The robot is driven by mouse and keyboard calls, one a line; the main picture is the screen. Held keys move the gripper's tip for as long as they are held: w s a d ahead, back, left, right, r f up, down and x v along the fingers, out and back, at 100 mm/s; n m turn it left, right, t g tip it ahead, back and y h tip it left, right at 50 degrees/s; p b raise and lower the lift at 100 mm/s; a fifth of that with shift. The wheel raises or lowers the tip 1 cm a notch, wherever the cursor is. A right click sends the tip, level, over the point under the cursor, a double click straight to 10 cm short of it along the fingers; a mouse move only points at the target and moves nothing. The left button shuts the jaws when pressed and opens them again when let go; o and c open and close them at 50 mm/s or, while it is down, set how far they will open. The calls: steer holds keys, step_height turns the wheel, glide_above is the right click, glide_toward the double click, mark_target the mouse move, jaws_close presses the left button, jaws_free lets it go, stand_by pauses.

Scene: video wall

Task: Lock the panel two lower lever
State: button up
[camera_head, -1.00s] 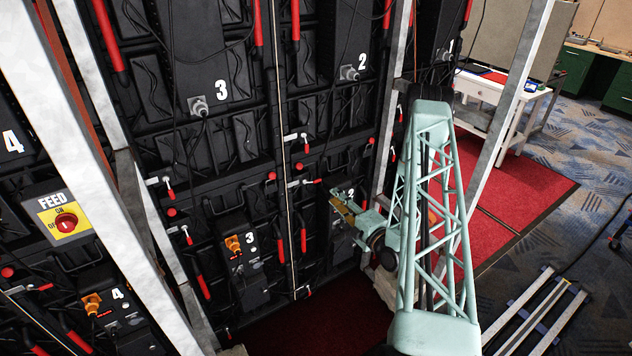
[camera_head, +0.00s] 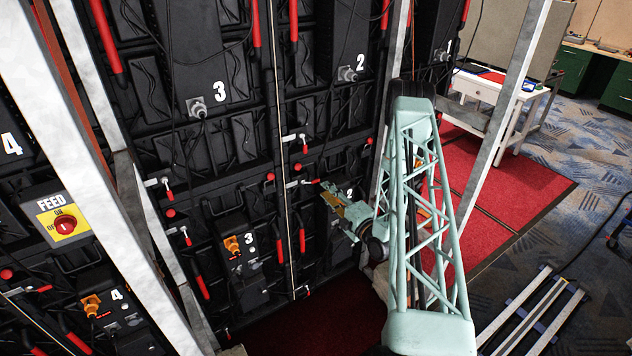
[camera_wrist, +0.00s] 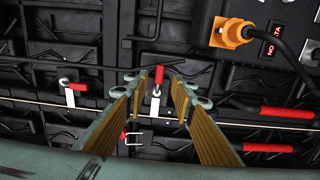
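A lever (camera_wrist: 157,90) with a short red handle sits between my fingertips in the wrist view. Its handle points up there. In the head view a lever (camera_head: 301,183) with its red handle pointing right lies on the left edge of the lower panel marked 2 (camera_head: 349,194), just left of my gripper (camera_head: 326,188). My gripper (camera_wrist: 158,88) is open, with one finger on each side of the lever in the picture. I see no contact and cannot tell the depth. A second lever (camera_wrist: 72,88) is left of my fingers, its red handle pointing right.
An orange connector (camera_wrist: 232,33) with a cable and a "NO DATA" label is at upper right in the wrist view. Red bar handles (camera_wrist: 290,112) lie right of my fingers. A thin pale line (camera_wrist: 60,103) runs across. A metal upright (camera_head: 395,90) stands near my arm.

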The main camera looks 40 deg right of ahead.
mark_target(317, 181)
steer(key=shift+w+d+p, duration=0.15)
steer(key=shift+w+d, duration=0.05)
steer(key=shift+w, duration=1.2)
steer(key=shift+w+d+p, duration=0.1)
steer(key=shift+w+d, duration=0.1)
steer(key=shift+w, duration=1.25)
steer(key=shift+w+d+p, duration=0.15)
steer(key=shift+w+d, duration=0.05)
steer(key=shift+w, duration=1.2)
jaws_close()
